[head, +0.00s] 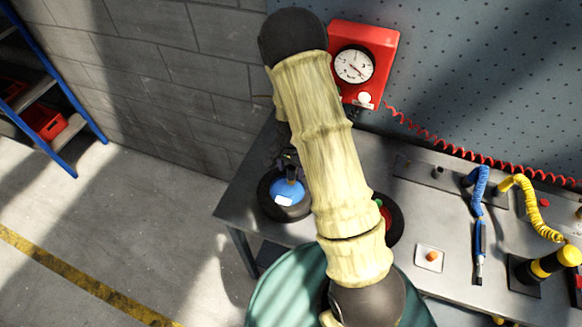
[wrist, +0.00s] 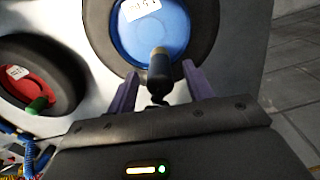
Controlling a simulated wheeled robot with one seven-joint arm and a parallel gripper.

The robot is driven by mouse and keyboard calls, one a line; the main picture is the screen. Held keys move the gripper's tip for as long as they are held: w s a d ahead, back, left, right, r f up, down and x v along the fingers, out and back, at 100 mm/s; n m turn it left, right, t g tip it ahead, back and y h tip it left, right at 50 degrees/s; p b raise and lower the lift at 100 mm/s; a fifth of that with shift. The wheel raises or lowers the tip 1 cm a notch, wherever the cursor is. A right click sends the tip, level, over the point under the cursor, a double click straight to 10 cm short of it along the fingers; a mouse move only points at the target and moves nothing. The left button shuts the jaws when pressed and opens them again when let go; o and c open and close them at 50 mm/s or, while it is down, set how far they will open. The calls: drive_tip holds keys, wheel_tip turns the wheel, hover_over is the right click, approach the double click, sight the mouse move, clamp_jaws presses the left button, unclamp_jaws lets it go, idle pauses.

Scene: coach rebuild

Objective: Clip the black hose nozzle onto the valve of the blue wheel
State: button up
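The blue wheel, a black tyre with a blue hub (head: 283,187), lies on the bench's left end; its hub fills the top of the wrist view (wrist: 135,35). The black hose nozzle (wrist: 159,76), with a brass-coloured end, points at the hub's lower part. It appears to be at the valve, but I cannot tell whether it is clipped on; the valve itself is hidden. My gripper (wrist: 160,80) has its purple fingers apart on either side of the nozzle, with a gap visible each side. In the head view my gripper (head: 289,160) is small and dark above the wheel.
A wheel with a red hub (wrist: 30,88) and green valve cap lies beside the blue one. A red gauge box (head: 378,45) with a red coiled hose hangs on the wall. Blue (head: 479,190) and yellow (head: 530,200) coiled hoses and a yellow-black post (head: 545,266) stand right.

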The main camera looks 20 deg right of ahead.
drive_tip(key=shift+r, duration=0.1)
wheel_tip(320, 180, up, 17)
drive_tip(key=b, duration=0.3)
idle(0.5)
drive_tip(key=shift+r, duration=0.1)
drive_tip(key=s+n+t+b, duration=0.1)
drive_tip(key=s+n+t, duration=0.1)
drive_tip(key=s+n, duration=0.6)
drive_tip(key=s, duration=0.6)
drive_tip(key=shift+s+n+t, duration=0.2)
drive_tip(key=shift+n+t, duration=0.1)
drive_tip(key=shift+n, duration=0.1)
